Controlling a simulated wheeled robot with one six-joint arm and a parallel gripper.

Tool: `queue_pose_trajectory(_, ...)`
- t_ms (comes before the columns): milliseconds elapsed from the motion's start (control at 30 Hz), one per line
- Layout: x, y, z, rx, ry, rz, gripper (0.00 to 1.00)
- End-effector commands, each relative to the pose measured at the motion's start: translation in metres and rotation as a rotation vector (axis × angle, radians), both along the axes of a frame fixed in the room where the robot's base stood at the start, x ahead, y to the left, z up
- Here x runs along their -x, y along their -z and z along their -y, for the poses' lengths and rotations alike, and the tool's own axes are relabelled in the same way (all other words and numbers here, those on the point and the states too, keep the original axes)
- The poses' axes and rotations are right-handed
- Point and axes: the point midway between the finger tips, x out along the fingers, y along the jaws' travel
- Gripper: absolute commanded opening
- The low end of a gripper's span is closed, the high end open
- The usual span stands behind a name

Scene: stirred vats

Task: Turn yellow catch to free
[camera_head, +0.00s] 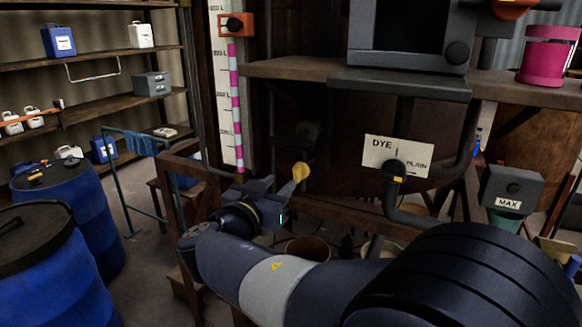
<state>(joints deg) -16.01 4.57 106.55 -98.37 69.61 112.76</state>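A small yellow paddle-shaped piece (300,173), which looks like the yellow catch, stands tilted in the middle of the view, in front of the dark space under the bench. My gripper (278,198) is just below and left of it, with its dark fingers pointing toward it. I cannot tell whether they touch it. The gap between the fingers is not clear from here. What the yellow piece is mounted on is hidden behind my gripper.
A wooden rail (340,213) runs behind my gripper. A striped gauge with an orange clamp (236,26) stands upper left. Blue barrels (75,215) stand left. A MAX box (511,189) and a pink container (549,55) are right. Dark pipes (466,140) pass under the bench.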

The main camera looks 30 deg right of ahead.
Motion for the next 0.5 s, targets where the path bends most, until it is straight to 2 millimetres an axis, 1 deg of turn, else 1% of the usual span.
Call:
queue_pose_trajectory(33, -0.006, -0.003, 0.009, 0.002, 0.006, -0.003, 0.35)
queue_pose_trajectory(100, -0.013, -0.003, 0.018, 0.002, 0.006, -0.004, 0.35)
queue_pose_trajectory(300, -0.033, -0.002, 0.044, 0.0, 0.004, -0.005, 0.35)
queue_pose_trajectory(500, -0.046, -0.001, 0.06, 0.0, 0.002, -0.004, 0.35)
